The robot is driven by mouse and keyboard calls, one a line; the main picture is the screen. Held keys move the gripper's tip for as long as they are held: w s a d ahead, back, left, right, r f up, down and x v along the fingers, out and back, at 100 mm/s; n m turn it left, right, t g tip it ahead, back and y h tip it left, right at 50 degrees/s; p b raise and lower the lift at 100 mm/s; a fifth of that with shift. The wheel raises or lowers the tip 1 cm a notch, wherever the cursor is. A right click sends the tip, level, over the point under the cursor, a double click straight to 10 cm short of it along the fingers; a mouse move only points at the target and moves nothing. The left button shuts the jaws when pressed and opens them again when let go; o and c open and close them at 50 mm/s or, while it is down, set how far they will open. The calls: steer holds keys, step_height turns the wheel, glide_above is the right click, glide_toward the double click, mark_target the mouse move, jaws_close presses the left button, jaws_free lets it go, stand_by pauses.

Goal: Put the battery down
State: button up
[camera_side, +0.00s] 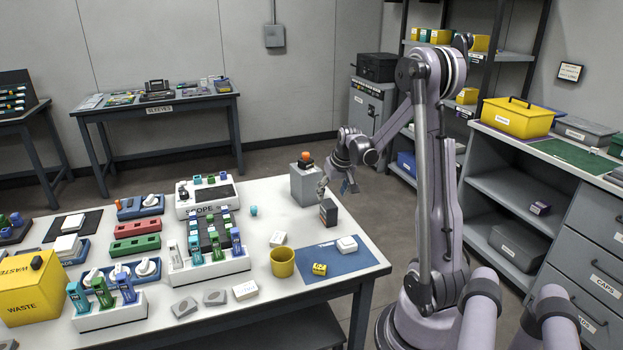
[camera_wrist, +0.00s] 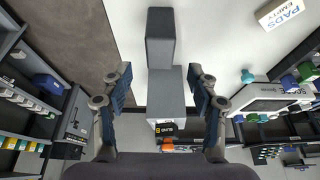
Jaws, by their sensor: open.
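A dark upright block with a lighter striped side, which I take to be the battery (camera_side: 328,212), stands on the white table near its back right edge. In the wrist view the dark block (camera_wrist: 160,38) shows ahead of the fingertips. My gripper (camera_side: 336,188) is just above and beside the block in the side view. In the wrist view my gripper (camera_wrist: 160,76) has its two fingers spread wide, with nothing held between them. Contact with the block cannot be seen.
A grey pedestal (camera_side: 304,186) with an orange-topped item (camera_side: 306,158) stands close behind the block. The table edge is close on the right.

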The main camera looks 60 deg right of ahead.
steer(key=w+a+r+n+t, duration=0.1)
steer(key=a+r, duration=0.2)
steer(key=a, duration=0.4)
steer(key=w+a+r+n+y, duration=0.1)
steer(key=w+a+r+n, duration=0.15)
steer(key=a, duration=0.45)
steer(key=a+r+n+t, duration=0.1)
steer(key=a+r, duration=0.2)
steer(key=a, duration=0.4)
steer(key=s+a+n+t+y, duration=0.1)
steer(key=s+a+n, duration=0.1)
steer(key=a, duration=0.6)
steer(key=s+a+r+n+t+y, duration=0.1)
steer(key=s+a+n, duration=0.1)
steer(key=a, duration=0.6)
steer(key=shift+s+a, duration=0.4)
steer(key=shift+s, duration=0.3)
